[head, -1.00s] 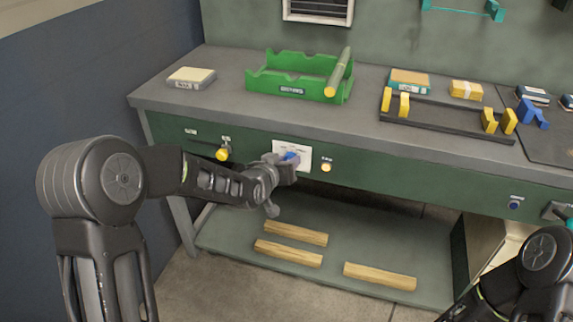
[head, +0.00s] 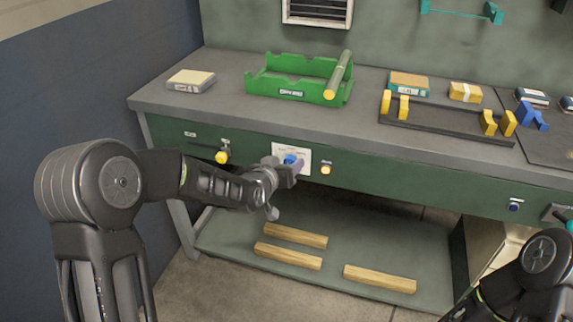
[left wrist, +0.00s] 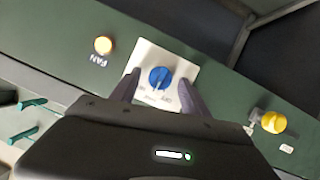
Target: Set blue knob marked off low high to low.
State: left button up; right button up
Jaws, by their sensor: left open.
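The blue knob (head: 291,159) sits on a white label plate (head: 304,153) on the green front panel of the bench. In the left wrist view the knob (left wrist: 160,78) shows a pale pointer line; the label words are too small to read surely. My left gripper (head: 293,172) is in front of the plate. In the left wrist view its two fingers (left wrist: 158,92) are spread to either side of the knob, apart from it, with nothing between them but the knob behind. My right gripper is not in view; only part of my right arm shows at the lower right.
A yellow knob (head: 222,157) is left of the plate, and a small amber button (head: 326,169) marked FAN is right of it. A green tray (head: 262,82) and a black rack (head: 440,118) stand on the bench top. Wooden bars (head: 380,277) lie on the lower shelf.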

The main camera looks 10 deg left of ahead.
pick_arm(q)
jog(key=v, duration=0.7)
jog(key=shift+s, duration=0.35)
jog(key=shift+r, duration=0.1)
jog(key=s+d+f+g+p, duration=0.2)
jog(key=s+d+f+g, duration=0.1)
jog(key=s+f, duration=0.4)
jog(key=s+d+f+g+p, duration=0.3)
jog(key=s+f, duration=0.1)
jog(key=f, duration=0.4)
jog(key=s+d+f+g+p, duration=0.2)
jog(key=s, duration=0.5)
jog(key=s+d+f+g+h+p, duration=0.1)
jog(key=s+f+g+p, duration=0.1)
jog(key=s, duration=0.6)
jog(key=s+d+f+g+h+p, duration=0.1)
jog(key=s+d+f+g+p, duration=0.1)
jog(key=s, duration=0.5)
notch_tip(320, 180, down, 3)
jog(key=shift+s+d+r+n+g+p, duration=0.25)
jog(key=shift+s+d+n+g+p, duration=0.15)
jog(key=shift+p, duration=0.15)
